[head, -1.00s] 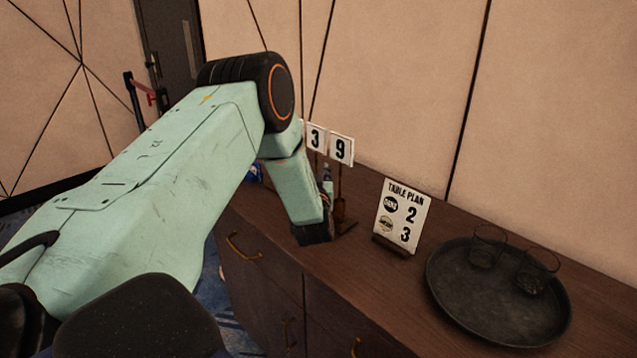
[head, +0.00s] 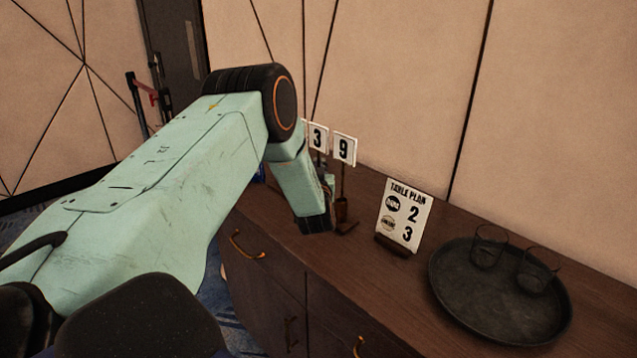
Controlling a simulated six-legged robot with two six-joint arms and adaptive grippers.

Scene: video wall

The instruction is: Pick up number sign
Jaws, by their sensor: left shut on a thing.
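A number sign with a black 3 (head: 318,138) stands on the dark wooden sideboard, partly behind my left arm. A number sign with a black 9 (head: 344,150) stands just right of it on a thin post with a dark base. My left gripper (head: 328,190) is low beside these signs and mostly hidden behind its own wrist. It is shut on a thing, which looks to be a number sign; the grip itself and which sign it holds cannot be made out. My right gripper is not in view.
A table plan card (head: 404,215) stands in a wooden holder right of the signs. A round dark tray (head: 480,318) with two glasses (head: 537,272) is at the right. The sideboard (head: 335,262) stands against a panelled wall. A post with a red part (head: 146,96) stands behind left.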

